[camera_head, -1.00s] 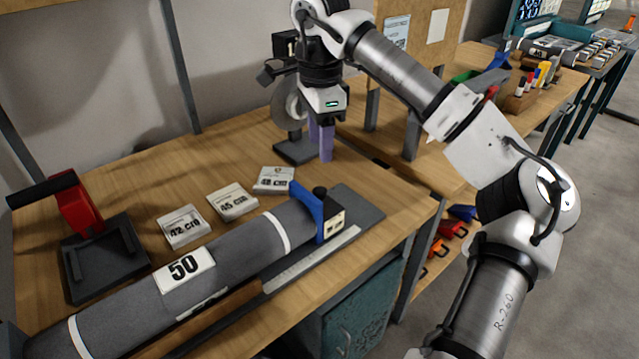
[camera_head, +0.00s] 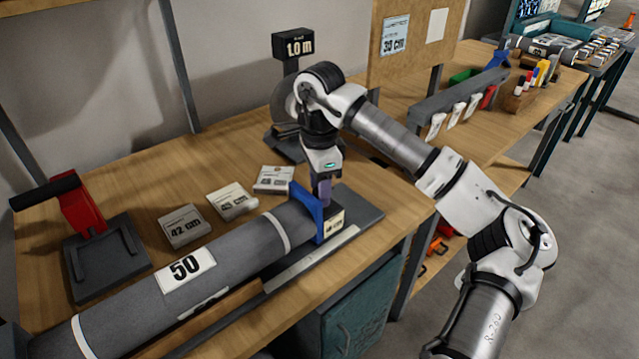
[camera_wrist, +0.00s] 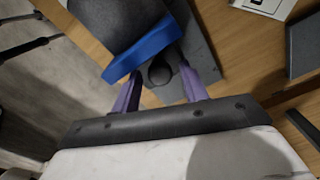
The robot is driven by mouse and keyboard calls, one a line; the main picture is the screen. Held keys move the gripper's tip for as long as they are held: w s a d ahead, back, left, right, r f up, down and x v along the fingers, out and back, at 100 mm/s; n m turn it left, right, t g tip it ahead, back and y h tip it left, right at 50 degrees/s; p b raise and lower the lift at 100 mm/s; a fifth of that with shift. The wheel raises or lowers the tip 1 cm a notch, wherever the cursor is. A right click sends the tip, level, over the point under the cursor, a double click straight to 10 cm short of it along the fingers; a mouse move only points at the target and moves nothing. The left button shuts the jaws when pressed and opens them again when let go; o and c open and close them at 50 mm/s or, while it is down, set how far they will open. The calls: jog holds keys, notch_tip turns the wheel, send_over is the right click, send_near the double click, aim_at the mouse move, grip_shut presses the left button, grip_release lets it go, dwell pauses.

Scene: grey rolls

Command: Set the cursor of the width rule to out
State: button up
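The cursor of the width rule has a blue jaw (camera_head: 308,208) and a small block with a pale label (camera_head: 334,224), too small to read surely. It stands at the right end of the grey roll (camera_head: 215,252), beside the pale rule strip (camera_head: 312,258). My gripper (camera_head: 322,190) points down just over the cursor, its purple fingers hiding the knob in the head view. In the wrist view the blue jaw (camera_wrist: 143,48) and dark round knob (camera_wrist: 160,73) show. The knob lies between my open fingers (camera_wrist: 160,92), with gaps; contact cannot be told.
Cards, one reading 42 cm (camera_head: 184,227), lie behind the roll, which carries a 50 label (camera_head: 187,267). A stand with a 1.0 m display (camera_head: 298,46) and a board marked 33 cm (camera_head: 394,35) are behind.

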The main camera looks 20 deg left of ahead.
grip_shut()
jog(key=w+d, duration=0.4)
jog(key=w, duration=0.2)
jog(key=shift+b, duration=0.4)
jog(key=shift+o, duration=0.9)
grip_release()
jog(key=shift+a, duration=0.1)
notch_tip(320, 180, up, 14)
jog(key=shift+b, duration=0.4)
jog(key=shift+s+f, duration=0.1)
